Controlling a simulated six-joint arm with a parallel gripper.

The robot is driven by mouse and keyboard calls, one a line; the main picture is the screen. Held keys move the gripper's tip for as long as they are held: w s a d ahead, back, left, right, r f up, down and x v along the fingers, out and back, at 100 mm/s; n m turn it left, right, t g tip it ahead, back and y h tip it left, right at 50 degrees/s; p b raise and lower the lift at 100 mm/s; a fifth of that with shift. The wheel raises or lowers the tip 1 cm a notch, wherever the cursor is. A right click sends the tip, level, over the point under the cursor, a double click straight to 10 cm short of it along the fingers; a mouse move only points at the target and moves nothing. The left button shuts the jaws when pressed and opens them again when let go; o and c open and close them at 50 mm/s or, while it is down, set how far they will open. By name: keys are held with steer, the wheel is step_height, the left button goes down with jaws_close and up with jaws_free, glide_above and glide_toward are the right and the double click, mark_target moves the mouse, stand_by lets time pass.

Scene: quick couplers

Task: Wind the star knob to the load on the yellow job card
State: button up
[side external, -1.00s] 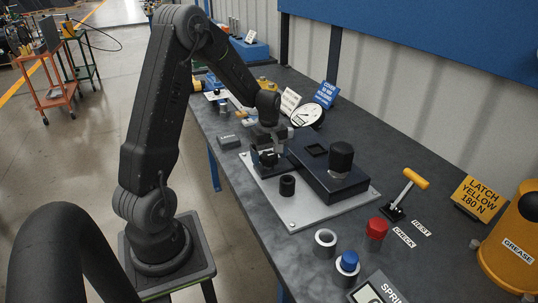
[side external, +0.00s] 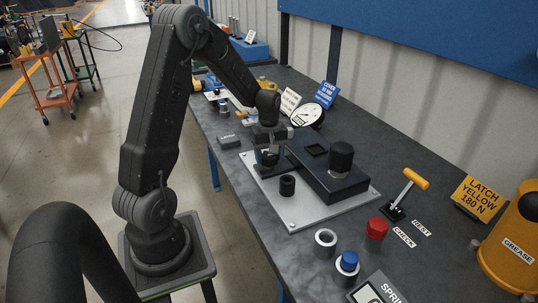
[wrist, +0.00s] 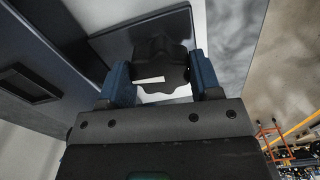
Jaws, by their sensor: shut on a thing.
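The star knob (wrist: 163,56) is dark and lobed, with a white mark on its face. In the wrist view it sits between the two blue fingers of my gripper (wrist: 163,80), which is shut on it. In the side view my gripper (side external: 267,158) is low over the left end of the fixture and hides the knob. The yellow job card (side external: 478,197) at the right reads "LATCH YELLOW 180 N". A round white dial gauge (side external: 307,115) stands behind the fixture; its reading is too small to tell.
A dark block (side external: 330,180) with a black cylinder (side external: 340,158) sits on the pale plate (side external: 300,218). A black ring (side external: 287,186) stands in front. A red button (side external: 377,228), a yellow-handled lever (side external: 408,190) and a blue-topped part (side external: 348,262) are to the right. A blue card (side external: 327,94) stands behind.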

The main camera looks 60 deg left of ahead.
mark_target(269, 155)
steer(key=m, duration=0.9)
steer(key=shift+m, duration=0.4)
steer(key=m, duration=0.4)
steer(key=shift+m, duration=2.2)
steer(key=shift+r, duration=0.1)
steer(key=o, duration=0.9)
steer(key=shift+o, duration=0.2)
step_height(269, 155, up, 14)
